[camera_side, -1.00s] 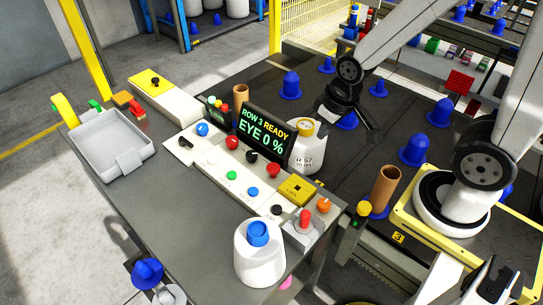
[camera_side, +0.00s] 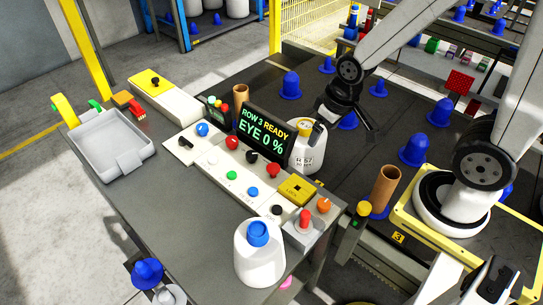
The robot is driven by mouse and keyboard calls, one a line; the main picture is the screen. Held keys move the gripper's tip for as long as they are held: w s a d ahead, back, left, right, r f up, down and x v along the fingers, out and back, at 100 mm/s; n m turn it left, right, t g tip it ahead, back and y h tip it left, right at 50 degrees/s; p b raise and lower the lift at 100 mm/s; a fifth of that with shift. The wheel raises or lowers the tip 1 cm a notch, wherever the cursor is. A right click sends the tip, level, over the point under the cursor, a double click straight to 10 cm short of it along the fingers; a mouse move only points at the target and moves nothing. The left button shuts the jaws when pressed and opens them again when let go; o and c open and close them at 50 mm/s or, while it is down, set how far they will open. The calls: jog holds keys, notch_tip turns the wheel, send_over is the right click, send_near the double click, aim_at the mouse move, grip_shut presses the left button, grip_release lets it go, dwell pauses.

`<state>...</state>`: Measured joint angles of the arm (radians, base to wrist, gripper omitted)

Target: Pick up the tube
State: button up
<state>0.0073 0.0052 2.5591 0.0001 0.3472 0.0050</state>
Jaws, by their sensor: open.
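One brown cardboard tube (camera_side: 385,189) stands upright at the right, on a blue base near the yellow-edged plate. A second brown tube (camera_side: 241,106) stands behind the display, its lower part hidden. My gripper (camera_side: 346,126) is black, open and empty, above the dark deck between the two tubes and apart from both.
Several blue pegs, including one at the right (camera_side: 414,150), stand on the dark deck. A display (camera_side: 264,136) reading "ROW 3 READY, EYE 0 %" stands on the button panel. A white jug (camera_side: 259,258) and a grey tray (camera_side: 108,150) are on the console.

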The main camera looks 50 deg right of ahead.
jog(key=d+f+m, duration=0.4)
jog(key=d, duration=0.3)
jog(key=m+g, duration=0.3)
jog(key=m, duration=1.1)
send_near(389, 177)
jog(key=a, duration=0.3)
jog(key=shift+s+d+r, duration=0.2)
jog(key=shift+s+r, duration=0.1)
jog(key=shift+s, duration=0.1)
jog(key=shift+f, duration=0.1)
jog(key=shift+f, duration=1.2)
jog(key=shift+a+f, duration=0.1)
jog(key=shift+f, duration=2.5)
